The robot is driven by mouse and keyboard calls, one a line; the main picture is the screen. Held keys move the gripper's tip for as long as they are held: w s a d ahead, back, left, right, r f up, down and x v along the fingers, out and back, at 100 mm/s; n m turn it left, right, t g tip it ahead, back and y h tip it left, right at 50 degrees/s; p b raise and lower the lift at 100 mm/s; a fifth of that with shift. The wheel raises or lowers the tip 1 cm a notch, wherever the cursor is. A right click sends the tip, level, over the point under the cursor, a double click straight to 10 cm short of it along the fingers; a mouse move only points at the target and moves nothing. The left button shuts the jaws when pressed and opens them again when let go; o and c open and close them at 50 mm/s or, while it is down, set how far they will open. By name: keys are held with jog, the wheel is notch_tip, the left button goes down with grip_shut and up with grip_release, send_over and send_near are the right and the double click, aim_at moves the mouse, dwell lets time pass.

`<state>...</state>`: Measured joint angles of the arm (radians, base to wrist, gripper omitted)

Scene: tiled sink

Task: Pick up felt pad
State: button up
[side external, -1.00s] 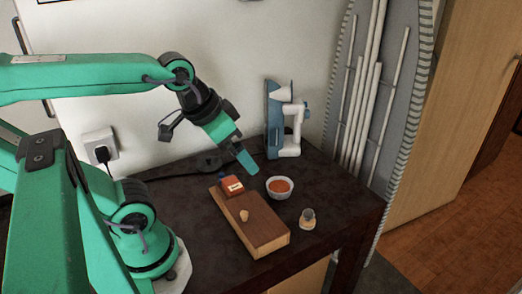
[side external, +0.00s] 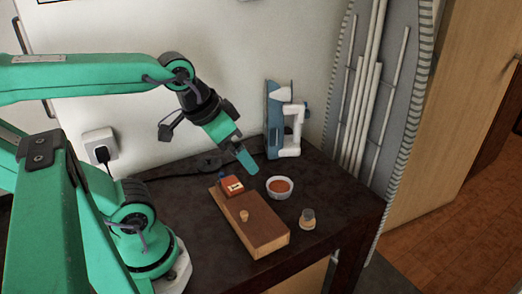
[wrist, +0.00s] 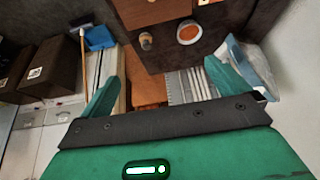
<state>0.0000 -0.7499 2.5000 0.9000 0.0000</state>
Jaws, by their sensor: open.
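A small red-brown block with a pale label (side external: 231,186) lies on the far end of a wooden block (side external: 255,226). It may be the felt pad, but I cannot tell its material. In the wrist view only its labelled edge (wrist: 207,2) shows at the top border. My gripper (side external: 247,163) is above the table's back part, near the red-brown block and the bowl, touching neither. In the wrist view my gripper (wrist: 160,72) has its two green fingers spread wide with nothing between them.
A blue-white iron (side external: 283,130) stands upright by the wall. A dark cable lies at the back left.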

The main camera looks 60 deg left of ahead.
jog(key=c, duration=0.8)
jog(key=shift+o, duration=0.2)
jog(key=shift+w, duration=0.1)
jog(key=n+g, duration=0.5)
jog(key=n, duration=0.3)
send_over(309, 212)
jog(key=f, duration=1.5)
jog(key=shift+a, duration=0.2)
jog(key=shift+d+f+g, duration=0.1)
jog(key=shift+f+g, duration=0.2)
jog(key=shift+f, duration=0.1)
jog(key=shift+d+f, duration=0.1)
jog(key=shift+f, duration=3.8)
jog(key=shift+c, duration=0.3)
